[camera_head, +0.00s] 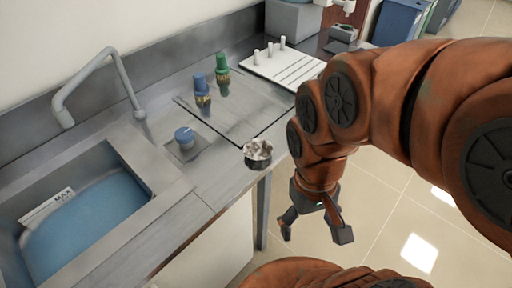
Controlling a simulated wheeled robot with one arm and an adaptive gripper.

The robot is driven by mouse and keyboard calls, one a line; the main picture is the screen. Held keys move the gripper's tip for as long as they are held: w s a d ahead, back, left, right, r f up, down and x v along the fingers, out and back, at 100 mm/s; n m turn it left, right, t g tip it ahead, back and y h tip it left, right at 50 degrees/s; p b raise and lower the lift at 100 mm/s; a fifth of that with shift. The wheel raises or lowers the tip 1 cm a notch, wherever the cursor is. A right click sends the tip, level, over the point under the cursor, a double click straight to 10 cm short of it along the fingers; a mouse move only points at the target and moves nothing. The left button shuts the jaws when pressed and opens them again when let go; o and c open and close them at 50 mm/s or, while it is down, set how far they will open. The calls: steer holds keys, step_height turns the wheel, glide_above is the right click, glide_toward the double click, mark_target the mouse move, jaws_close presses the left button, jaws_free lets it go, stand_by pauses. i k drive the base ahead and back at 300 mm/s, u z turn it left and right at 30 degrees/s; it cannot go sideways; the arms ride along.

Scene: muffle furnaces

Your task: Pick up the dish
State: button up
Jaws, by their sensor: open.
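A small dark dish (258,160) with pale lumpy contents sits near the front edge of the grey counter. My gripper (315,238) points down beyond the counter's front edge, over the floor, to the right of the dish and lower in the picture. Its two fingers are spread apart with nothing between them. The gripper and the dish do not touch.
A sink (40,215) with blue water and a tall faucet (105,80) is at the left. A blue knob (184,138), blue valve (202,90) and green valve (222,74) stand behind the dish. A white rack (283,68) lies farther back.

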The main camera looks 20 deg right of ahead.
mark_target(256, 149)
steer(key=u, duration=3.6)
steer(key=k, duration=1.45)
steer(key=z, duration=1.25)
